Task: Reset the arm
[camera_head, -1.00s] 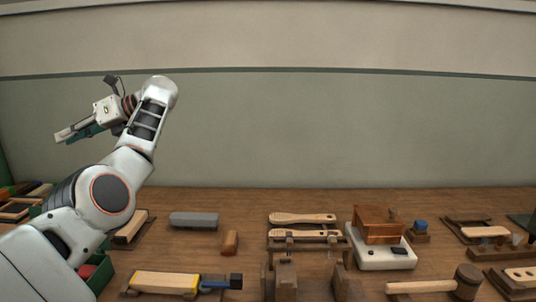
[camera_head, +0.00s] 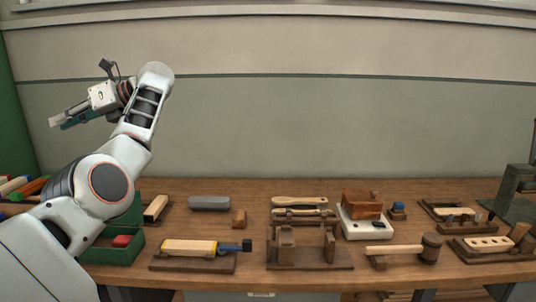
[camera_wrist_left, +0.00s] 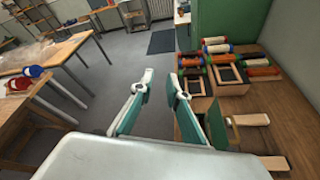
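My left arm is raised at the left of the head view, with its left gripper (camera_head: 62,121) held high in front of the wall, well above the bench and pointing left. In the left wrist view the two teal-and-grey fingers (camera_wrist_left: 160,84) stand apart with nothing between them, so the gripper is open and empty. My right gripper is in neither view.
The wooden bench (camera_head: 330,186) holds a green bin (camera_head: 110,254), a grey block (camera_head: 209,203), a yellow-ended wooden block (camera_head: 188,247), a white scale (camera_head: 363,226) and a mallet (camera_head: 405,250). The left wrist view shows several rollers (camera_wrist_left: 261,62) and open floor (camera_wrist_left: 120,70).

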